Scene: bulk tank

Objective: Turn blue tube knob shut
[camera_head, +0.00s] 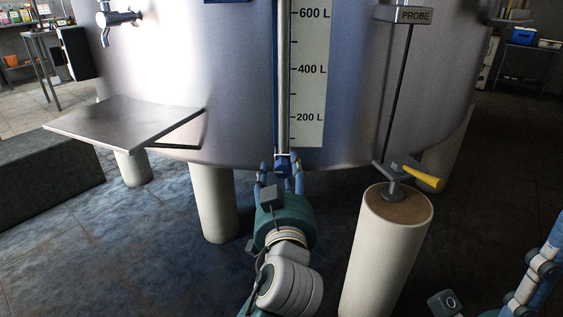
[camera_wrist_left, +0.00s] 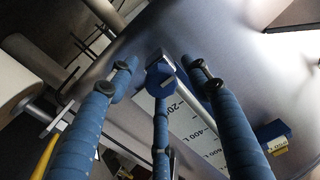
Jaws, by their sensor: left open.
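The blue tube knob (camera_head: 283,166) sits at the foot of the clear vertical level tube (camera_head: 283,80) on the steel tank. My left gripper (camera_head: 280,180) is directly in front of it with its fingers spread open. In the left wrist view the knob (camera_wrist_left: 160,72) shows between the blue fingers of my left gripper (camera_wrist_left: 158,78), near their tips. I cannot tell whether any finger touches it. Part of my right gripper (camera_head: 535,280) shows at the lower right edge, away from the tank. Its fingertips are not clear.
A pale post (camera_head: 380,260) right of my left arm is near a yellow-handled lever (camera_head: 415,175). A metal shelf (camera_head: 125,120) juts out at left below a tap (camera_head: 120,20). The level scale (camera_head: 310,75) is beside the tube. Tank legs (camera_head: 213,205) stand below.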

